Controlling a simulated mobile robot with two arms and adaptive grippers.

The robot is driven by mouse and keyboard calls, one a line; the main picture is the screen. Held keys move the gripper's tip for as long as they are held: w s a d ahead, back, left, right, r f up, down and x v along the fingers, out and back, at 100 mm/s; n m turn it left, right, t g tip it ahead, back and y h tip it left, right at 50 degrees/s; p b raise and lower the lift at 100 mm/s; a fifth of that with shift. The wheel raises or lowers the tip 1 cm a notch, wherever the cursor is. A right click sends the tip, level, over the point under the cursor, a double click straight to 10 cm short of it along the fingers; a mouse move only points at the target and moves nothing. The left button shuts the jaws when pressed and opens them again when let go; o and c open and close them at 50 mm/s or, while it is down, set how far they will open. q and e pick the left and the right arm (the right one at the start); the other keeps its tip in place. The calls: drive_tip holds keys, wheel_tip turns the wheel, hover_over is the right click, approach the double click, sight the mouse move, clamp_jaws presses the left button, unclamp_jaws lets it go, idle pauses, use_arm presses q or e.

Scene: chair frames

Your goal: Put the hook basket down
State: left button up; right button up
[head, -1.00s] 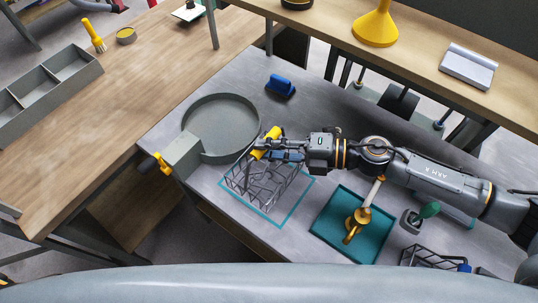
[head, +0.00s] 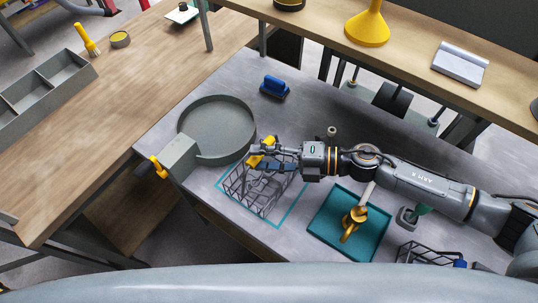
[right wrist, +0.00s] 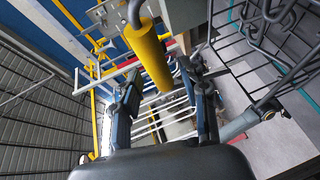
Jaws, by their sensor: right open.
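The hook basket (head: 260,200) is a dark wire basket with a yellow grip (head: 255,159) on top. In the head view it is upright within or just over the teal square outline (head: 288,216) on the grey bench; contact underneath is hard to judge. My right gripper (head: 256,150) is at the yellow grip. In the right wrist view, the fingers of my right gripper (right wrist: 162,92) are spread apart, and the yellow grip (right wrist: 148,55) shows just beyond and between them. Part of the wire (right wrist: 275,60) shows at upper right. My left gripper is out of view.
A round grey pan-like tray (head: 218,130) sits close left of the basket. A teal mat (head: 326,232) with a brass-coloured item (head: 353,219) lies to the right. A blue-handled block (head: 274,87) is behind. Another wire basket (head: 425,254) stands at front right.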

drive_tip(key=shift+r, duration=0.15)
drive_tip(key=b+v, duration=0.4)
drive_tip(key=v, duration=0.8)
